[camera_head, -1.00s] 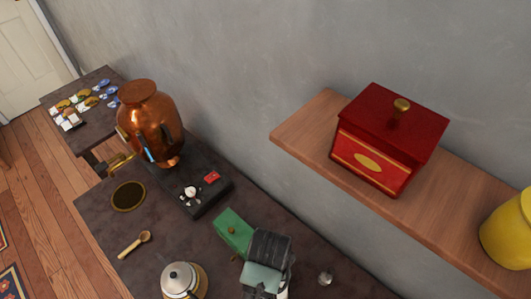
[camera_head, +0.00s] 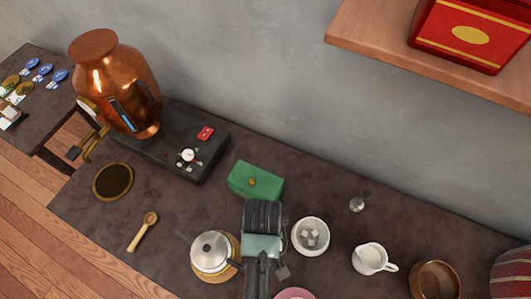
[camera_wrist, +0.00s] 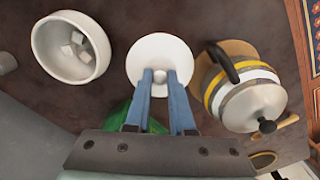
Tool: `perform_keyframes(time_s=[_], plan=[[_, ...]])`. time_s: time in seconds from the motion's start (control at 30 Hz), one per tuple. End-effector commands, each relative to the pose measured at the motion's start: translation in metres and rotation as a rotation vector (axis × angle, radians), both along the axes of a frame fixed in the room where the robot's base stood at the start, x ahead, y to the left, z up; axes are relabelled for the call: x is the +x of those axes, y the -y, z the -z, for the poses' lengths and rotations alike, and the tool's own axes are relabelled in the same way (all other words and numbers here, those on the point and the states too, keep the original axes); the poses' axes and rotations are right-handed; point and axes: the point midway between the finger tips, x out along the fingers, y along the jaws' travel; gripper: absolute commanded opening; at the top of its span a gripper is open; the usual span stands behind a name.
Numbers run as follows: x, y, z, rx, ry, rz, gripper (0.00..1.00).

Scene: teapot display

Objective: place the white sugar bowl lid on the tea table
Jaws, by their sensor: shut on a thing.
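The white sugar bowl lid (camera_wrist: 148,52) is a round disc with a small knob, seen in the wrist view. My gripper (camera_wrist: 160,84) is shut on its knob. In the head view my gripper (camera_head: 262,246) is over the tea table (camera_head: 215,205), between the kettle and the sugar bowl, and it hides the lid. I cannot tell if the lid touches the table. The white sugar bowl (camera_head: 310,236) stands uncovered with sugar cubes inside; it also shows in the wrist view (camera_wrist: 45,55), left of the lid.
A banded kettle (camera_head: 211,252) stands close by; a green box (camera_head: 256,180) is behind my gripper. A creamer (camera_head: 370,259), a brown bowl (camera_head: 436,280) and a small metal item (camera_head: 357,204) lie to the right. A copper samovar (camera_head: 115,82) is at the left. Bare table lies around the wooden spoon (camera_head: 141,233).

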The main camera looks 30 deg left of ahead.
Motion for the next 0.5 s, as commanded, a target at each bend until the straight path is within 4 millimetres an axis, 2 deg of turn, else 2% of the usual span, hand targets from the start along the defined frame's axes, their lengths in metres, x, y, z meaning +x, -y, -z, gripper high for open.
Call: perform_keyframes(time_s=[0.23, 0.5], plan=[[-0.001, 0.0, 0.033, -0.001, -0.002, -0.002, 0.0], [0.0, 0.0, 0.037, 0.001, 0.001, 0.0, 0.0]])
